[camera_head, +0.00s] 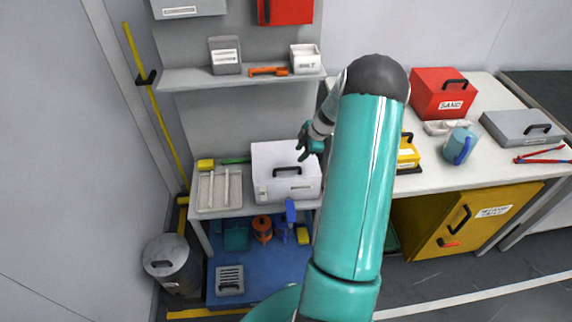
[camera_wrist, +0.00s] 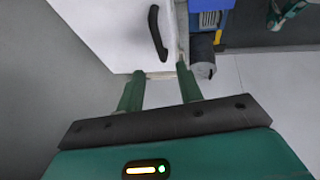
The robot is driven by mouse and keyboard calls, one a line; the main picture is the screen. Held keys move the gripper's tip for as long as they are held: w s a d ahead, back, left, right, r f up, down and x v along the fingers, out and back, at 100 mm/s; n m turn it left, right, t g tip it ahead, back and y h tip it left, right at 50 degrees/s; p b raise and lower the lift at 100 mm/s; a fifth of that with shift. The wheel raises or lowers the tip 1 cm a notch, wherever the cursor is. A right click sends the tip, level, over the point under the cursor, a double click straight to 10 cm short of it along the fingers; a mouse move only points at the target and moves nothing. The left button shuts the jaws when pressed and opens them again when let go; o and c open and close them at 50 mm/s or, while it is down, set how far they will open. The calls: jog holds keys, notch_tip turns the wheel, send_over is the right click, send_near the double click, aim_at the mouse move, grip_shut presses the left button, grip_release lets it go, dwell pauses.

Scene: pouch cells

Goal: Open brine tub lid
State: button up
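A white tub (camera_head: 271,188) with a black handle on its lid stands on the small table at centre left. The label on its front is too small to read, and the lid looks closed. My gripper (camera_head: 309,143) is above the tub's back right part in the head view. In the wrist view the white lid (camera_wrist: 100,35) and its black handle (camera_wrist: 156,34) lie beyond my gripper (camera_wrist: 158,73). The two green fingers are spread apart with nothing between them. The handle is ahead of the fingertips, apart from them.
A grey shelf (camera_head: 190,78) with small boxes hangs above the tub. White racks (camera_head: 220,188) stand left of it. A workbench (camera_head: 420,180) with a red sand box (camera_head: 443,92) is to the right. A grey bin (camera_head: 171,264) stands on the floor at left.

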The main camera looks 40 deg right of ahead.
aim_at(286, 168)
jog(key=x, duration=1)
jog(key=shift+w+a, duration=0.3)
jog(key=shift+w, duration=0.05)
grip_shut()
